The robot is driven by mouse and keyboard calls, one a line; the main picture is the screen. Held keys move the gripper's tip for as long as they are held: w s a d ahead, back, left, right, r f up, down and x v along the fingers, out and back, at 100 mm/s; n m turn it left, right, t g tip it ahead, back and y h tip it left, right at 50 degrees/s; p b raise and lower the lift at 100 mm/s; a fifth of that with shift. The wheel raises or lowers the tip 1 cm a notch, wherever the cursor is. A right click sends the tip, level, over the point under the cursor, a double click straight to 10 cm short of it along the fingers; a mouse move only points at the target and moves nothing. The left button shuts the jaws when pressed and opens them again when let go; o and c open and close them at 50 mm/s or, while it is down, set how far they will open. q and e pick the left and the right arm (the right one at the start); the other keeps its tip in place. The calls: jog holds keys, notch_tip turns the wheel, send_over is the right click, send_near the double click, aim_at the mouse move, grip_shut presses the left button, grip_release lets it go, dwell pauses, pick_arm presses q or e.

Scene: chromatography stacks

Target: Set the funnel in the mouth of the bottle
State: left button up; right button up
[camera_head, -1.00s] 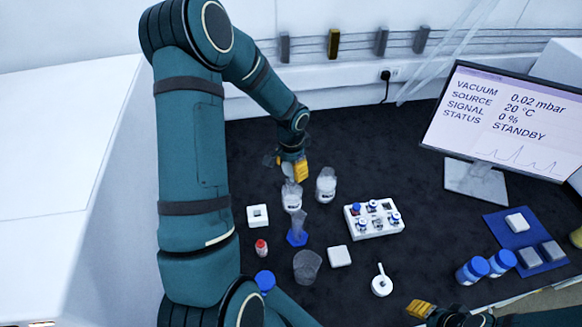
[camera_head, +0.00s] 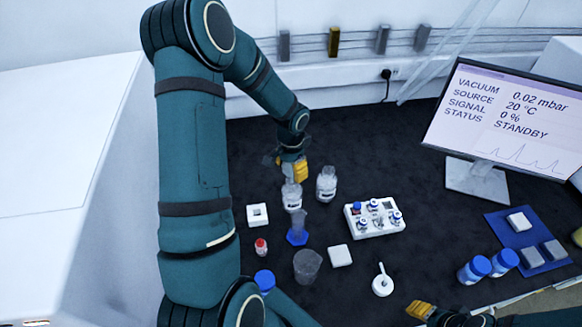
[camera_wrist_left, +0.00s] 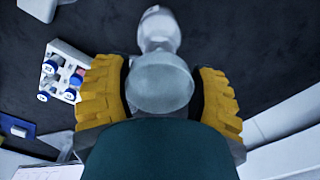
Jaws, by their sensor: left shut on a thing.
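My left gripper (camera_head: 294,170) is at the back of the bench, just above a clear bottle (camera_head: 292,199) with a pale label. In the left wrist view its yellow fingers (camera_wrist_left: 160,98) are shut on the translucent funnel (camera_wrist_left: 160,82), whose round bowl faces the camera. The bottle shows beyond the funnel in the wrist view (camera_wrist_left: 158,28), in line with it. The funnel's stem is hidden, so I cannot tell whether it is in the bottle's mouth. My right gripper (camera_head: 421,310) is at the front right edge; its opening is unclear.
A second clear bottle (camera_head: 327,185) stands close on the right. A blue-based cylinder (camera_head: 297,230) stands just in front, with a beaker (camera_head: 307,265) nearer. A white vial rack (camera_head: 376,233) is to the right. The dark bench between rack and monitor is clear.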

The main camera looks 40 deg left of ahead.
pick_arm(q)
jog(key=shift+f+b, duration=0.65)
jog(key=shift+f, duration=0.25)
jog(key=shift+f, duration=0.2)
jog(key=shift+f+b, duration=0.5)
jog(key=shift+b, duration=0.1)
jog(key=o, duration=1.1)
jog(key=shift+o, duration=0.2)
jog(key=shift+r, duration=0.15)
jog(key=shift+r+p, duration=2.5)
jog(key=shift+r, duration=0.95)
